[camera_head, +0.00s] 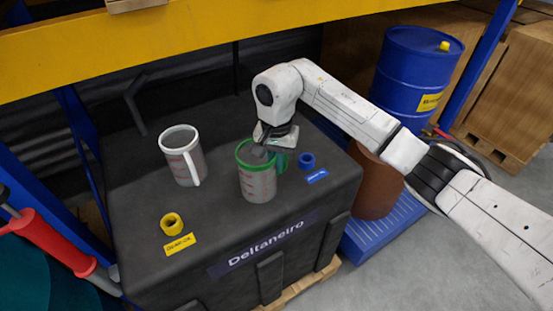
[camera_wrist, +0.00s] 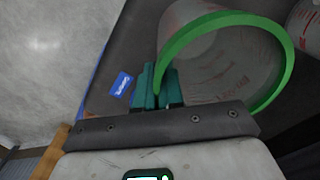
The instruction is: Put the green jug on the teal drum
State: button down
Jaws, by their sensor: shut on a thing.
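The green jug (camera_head: 257,184) is a clear measuring jug with a green rim and handle. It is upright at the black crate's top; I cannot tell whether its base touches. My gripper (camera_head: 281,155) is shut on its handle, at the jug's right side. In the wrist view the teal fingers of my gripper (camera_wrist: 157,90) close around the green handle, beside the jug's open rim (camera_wrist: 284,55). A dark teal rounded surface (camera_head: 30,265), probably the teal drum, shows at the lower left, cut off by the picture edge; its top is mostly hidden.
A white-rimmed jug (camera_head: 183,158) stands left of the green jug on the black crate (camera_head: 130,215). Yellow (camera_head: 172,224) and blue (camera_head: 306,160) rings lie there. A red-handled tool (camera_head: 50,243) is near the teal surface. A yellow beam (camera_head: 220,35) crosses above; a blue drum (camera_head: 405,75) stands right.

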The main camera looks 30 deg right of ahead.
jog(key=shift+f, duration=0.1)
jog(key=c, duration=1.3)
grip_release()
jog(key=shift+o, duration=0.2)
notch_tip(320, 180, up, 12)
jog(key=shift+r+b, duration=0.15)
jog(key=shift+b, duration=0.95)
